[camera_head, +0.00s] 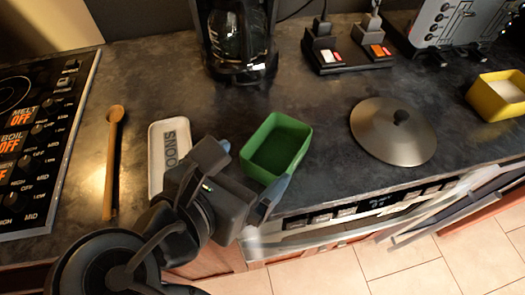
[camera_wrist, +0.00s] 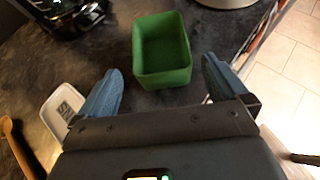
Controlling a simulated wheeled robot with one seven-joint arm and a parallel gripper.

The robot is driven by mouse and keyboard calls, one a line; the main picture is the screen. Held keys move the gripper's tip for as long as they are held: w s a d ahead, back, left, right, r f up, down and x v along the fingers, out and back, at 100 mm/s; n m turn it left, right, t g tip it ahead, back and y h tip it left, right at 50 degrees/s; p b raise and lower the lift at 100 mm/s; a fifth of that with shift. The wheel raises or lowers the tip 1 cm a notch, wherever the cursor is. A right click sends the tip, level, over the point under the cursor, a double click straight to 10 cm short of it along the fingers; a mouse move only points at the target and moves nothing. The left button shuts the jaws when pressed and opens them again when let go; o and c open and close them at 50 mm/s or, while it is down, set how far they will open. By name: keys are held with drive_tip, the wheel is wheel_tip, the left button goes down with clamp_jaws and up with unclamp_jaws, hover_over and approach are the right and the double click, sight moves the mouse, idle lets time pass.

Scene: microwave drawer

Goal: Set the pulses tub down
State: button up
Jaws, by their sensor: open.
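A square green tub (camera_head: 275,148) appears to stand upright on the dark counter close to its front edge; I see no label naming it as the pulses tub. It also shows in the wrist view (camera_wrist: 162,62), with only green visible inside. My gripper (camera_head: 248,170) is open. In the wrist view its two blue fingers (camera_wrist: 162,72) are spread to either side of the tub, with a gap on each side. In the head view, the gripper body and right finger hide part of the tub's near side.
A white spoon rest (camera_head: 170,150) and wooden spoon (camera_head: 112,160) lie left, beside the cooktop (camera_head: 40,140). A metal lid (camera_head: 392,130) and yellow tub (camera_head: 500,95) with pale contents are right. A coffee maker (camera_head: 238,40) stands behind. The appliance front (camera_head: 350,215) is below the counter edge.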

drive_tip(key=v, duration=0.3)
drive_tip(key=shift+s+a+r, duration=0.1)
drive_tip(key=shift+s+r, duration=0.05)
drive_tip(key=shift+s, duration=0.05)
idle(1.4)
